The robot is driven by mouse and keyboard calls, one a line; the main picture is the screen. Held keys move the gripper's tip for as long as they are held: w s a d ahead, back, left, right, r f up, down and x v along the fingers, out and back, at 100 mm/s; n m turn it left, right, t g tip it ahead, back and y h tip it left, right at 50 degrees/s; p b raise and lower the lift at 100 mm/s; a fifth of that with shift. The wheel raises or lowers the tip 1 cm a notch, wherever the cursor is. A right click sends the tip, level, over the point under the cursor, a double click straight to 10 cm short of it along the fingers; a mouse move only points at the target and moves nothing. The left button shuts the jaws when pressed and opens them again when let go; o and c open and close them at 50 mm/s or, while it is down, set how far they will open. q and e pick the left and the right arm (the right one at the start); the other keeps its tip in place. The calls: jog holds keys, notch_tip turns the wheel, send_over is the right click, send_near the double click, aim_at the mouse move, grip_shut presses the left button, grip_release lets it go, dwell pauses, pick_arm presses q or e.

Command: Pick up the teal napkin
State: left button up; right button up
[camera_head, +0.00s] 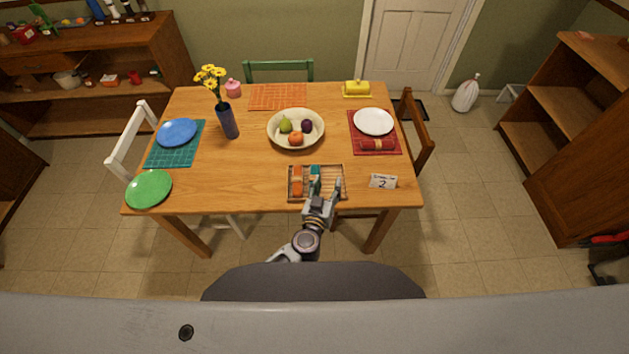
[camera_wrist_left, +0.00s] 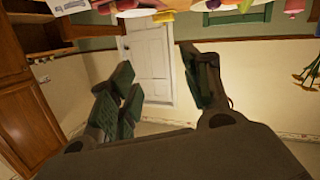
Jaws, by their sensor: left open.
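The teal napkin (camera_head: 314,172) lies rolled in a slatted wooden tray (camera_head: 291,197) at the table's near edge, beside an orange napkin roll (camera_head: 297,182). In the head view my left gripper (camera_head: 325,188) is over the near part of the tray, its fingers apart, partly covering the teal napkin's near end. I cannot tell whether it touches the napkin. In the left wrist view the open gripper (camera_wrist_left: 165,90) has nothing between its fingers, and I cannot make out the teal napkin for sure. My right gripper is not in view.
A fruit bowl (camera_head: 274,138) stands beyond the tray. A number card (camera_head: 383,181) stands to its right. A vase with yellow flowers (camera_head: 228,122), a green plate (camera_head: 149,189) and a teal placemat (camera_head: 158,158) are at left. The wood left of the tray is clear.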

pick_arm(q)
jog(key=a+f+g+y, duration=0.2)
jog(key=a+f+y, duration=0.1)
jog(key=f, duration=0.5)
jog(key=shift+s+a+n+y, duration=0.3)
jog(key=shift+s+a+y, duration=0.1)
jog(key=shift+a, duration=0.25)
